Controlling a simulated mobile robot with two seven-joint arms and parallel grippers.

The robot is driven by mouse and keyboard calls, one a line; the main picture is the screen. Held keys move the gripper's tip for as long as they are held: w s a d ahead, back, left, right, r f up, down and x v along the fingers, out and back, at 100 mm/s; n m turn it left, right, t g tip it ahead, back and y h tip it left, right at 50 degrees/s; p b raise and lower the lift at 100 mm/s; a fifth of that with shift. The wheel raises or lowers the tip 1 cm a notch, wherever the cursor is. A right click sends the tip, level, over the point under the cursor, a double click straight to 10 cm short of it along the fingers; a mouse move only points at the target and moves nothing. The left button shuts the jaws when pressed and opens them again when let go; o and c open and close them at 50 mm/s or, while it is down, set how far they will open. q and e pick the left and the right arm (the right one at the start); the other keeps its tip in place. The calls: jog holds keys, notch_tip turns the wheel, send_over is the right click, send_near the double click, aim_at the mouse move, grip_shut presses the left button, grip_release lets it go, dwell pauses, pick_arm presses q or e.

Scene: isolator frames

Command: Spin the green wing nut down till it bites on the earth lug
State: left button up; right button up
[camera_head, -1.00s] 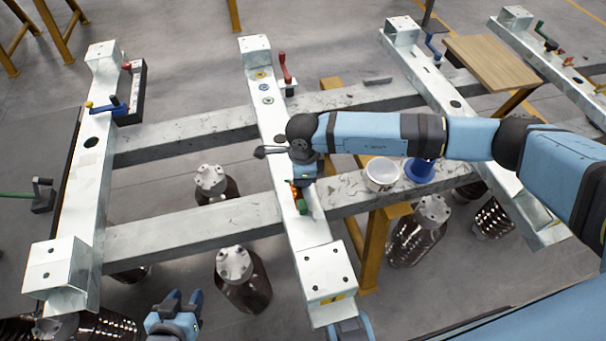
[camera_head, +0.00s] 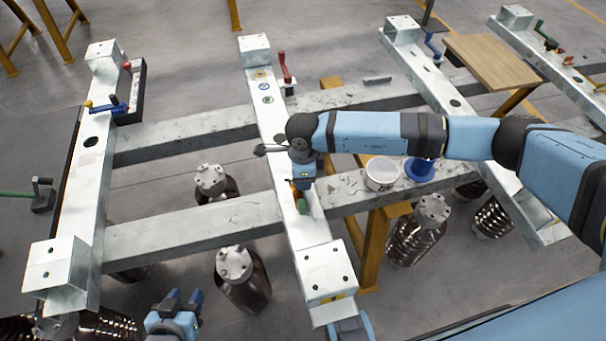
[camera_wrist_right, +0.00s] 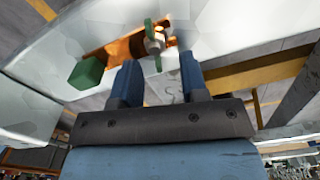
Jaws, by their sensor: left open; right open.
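The green wing nut (camera_wrist_right: 149,29) sits on a stud through the copper earth lug (camera_wrist_right: 118,49) in the right wrist view. Its wings stick out on both sides of the stud. A green block (camera_wrist_right: 87,73) covers the other end of the lug; it also shows in the head view (camera_head: 301,205). My right gripper (camera_wrist_right: 160,66) is open, its fingertips close below the nut; I cannot tell if they touch it. In the head view my right wrist hides the nut. My left gripper (camera_head: 184,299) is open and empty at the bottom left, away from the lug.
The lug is on a pale metal beam (camera_head: 272,140). A red-handled lever (camera_head: 285,68) stands farther up it. A white tub (camera_head: 382,173) and a blue spool (camera_head: 419,170) stand on the cross rail under my right arm. Dark ribbed insulators hang below.

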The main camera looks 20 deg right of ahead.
notch_tip(320, 180, up, 14)
dwell(0.4)
jog(key=shift+f, duration=0.1)
dwell(0.3)
jog(key=shift+s, duration=0.1)
